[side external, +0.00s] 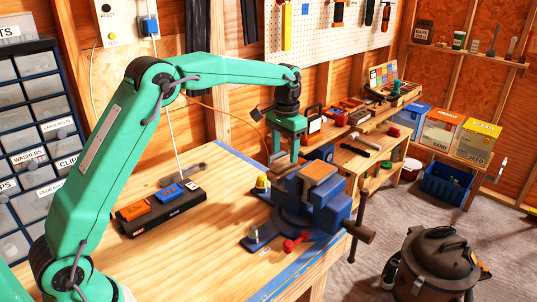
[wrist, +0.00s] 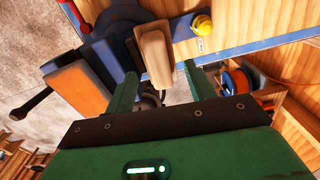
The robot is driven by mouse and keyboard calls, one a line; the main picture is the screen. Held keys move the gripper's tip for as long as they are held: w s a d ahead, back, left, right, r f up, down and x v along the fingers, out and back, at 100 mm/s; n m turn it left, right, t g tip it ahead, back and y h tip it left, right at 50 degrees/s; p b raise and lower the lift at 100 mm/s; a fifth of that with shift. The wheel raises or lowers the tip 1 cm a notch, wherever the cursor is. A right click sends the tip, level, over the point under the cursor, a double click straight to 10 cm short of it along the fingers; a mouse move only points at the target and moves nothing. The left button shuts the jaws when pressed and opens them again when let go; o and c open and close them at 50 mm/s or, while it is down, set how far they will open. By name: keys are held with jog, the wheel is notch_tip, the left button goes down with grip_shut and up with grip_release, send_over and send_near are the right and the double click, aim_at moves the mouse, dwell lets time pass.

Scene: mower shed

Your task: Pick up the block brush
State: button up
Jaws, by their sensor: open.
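A tan wooden block, which looks like the block brush (wrist: 154,52), lies on the blue vise (wrist: 105,60) in the wrist view. Its near end reaches between the tips of my gripper (wrist: 161,72), with a finger on either side; I cannot tell whether either touches it. Its bristles cannot be made out. In the side view my gripper (side external: 284,153) points down just above the back of the vise (side external: 330,215), open and empty. The brush is mostly hidden there by the fingers and the vise.
An orange pad (side external: 320,172) tops the vise close beside my gripper. A yellow object (side external: 262,184) and a red one (side external: 296,241) are near the vise base. A black tray (side external: 160,210) stands left on the bench. The bench's front left is clear.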

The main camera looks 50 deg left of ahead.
aim_at(285, 158)
jog(key=shift+f, duration=2.7)
jog(key=c, duration=0.8)
